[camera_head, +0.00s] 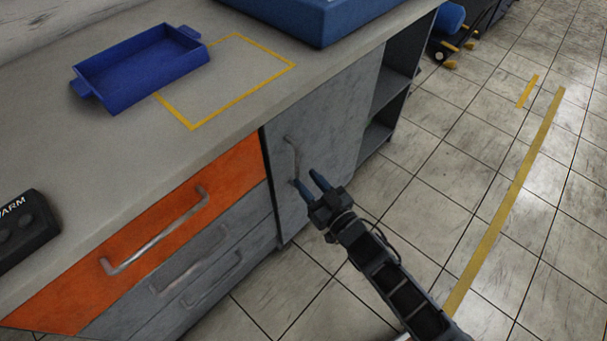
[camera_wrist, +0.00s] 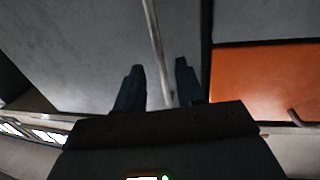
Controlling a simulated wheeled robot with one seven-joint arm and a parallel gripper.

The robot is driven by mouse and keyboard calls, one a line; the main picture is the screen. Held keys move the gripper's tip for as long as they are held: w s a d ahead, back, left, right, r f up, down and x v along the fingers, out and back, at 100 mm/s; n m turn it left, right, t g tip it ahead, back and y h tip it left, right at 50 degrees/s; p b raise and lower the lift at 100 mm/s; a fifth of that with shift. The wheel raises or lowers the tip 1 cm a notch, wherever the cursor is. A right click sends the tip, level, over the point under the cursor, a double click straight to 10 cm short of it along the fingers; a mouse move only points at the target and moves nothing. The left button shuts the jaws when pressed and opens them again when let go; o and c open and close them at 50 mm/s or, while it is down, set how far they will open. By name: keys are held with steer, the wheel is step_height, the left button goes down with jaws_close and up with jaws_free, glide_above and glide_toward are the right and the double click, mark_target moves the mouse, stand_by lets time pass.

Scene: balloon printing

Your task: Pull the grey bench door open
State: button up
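The grey bench door (camera_head: 338,120) is in the bench front, right of the drawers, and looks shut. Its upright metal handle (camera_head: 292,155) is near the door's left edge. My gripper (camera_head: 306,178) is at the lower part of the handle, with its two dark blue fingers apart. In the wrist view, the handle (camera_wrist: 154,40) runs down between the spread fingers of my gripper (camera_wrist: 159,68), with gaps on both sides. The door (camera_wrist: 80,45) fills much of that view. The depth between fingertips and handle is hard to judge.
An orange drawer (camera_head: 235,165) with a long handle and grey drawers (camera_head: 215,240) are left of the door. Open shelves (camera_head: 388,105) are to its right. A blue tray (camera_head: 145,70) stands on the bench top (camera_head: 120,150). The tiled floor (camera_head: 450,175) before the door is clear.

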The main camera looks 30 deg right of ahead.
steer(key=shift+w+a, duration=0.15)
steer(key=shift+w, duration=1.3)
steer(key=shift+c, duration=0.2)
jaws_close()
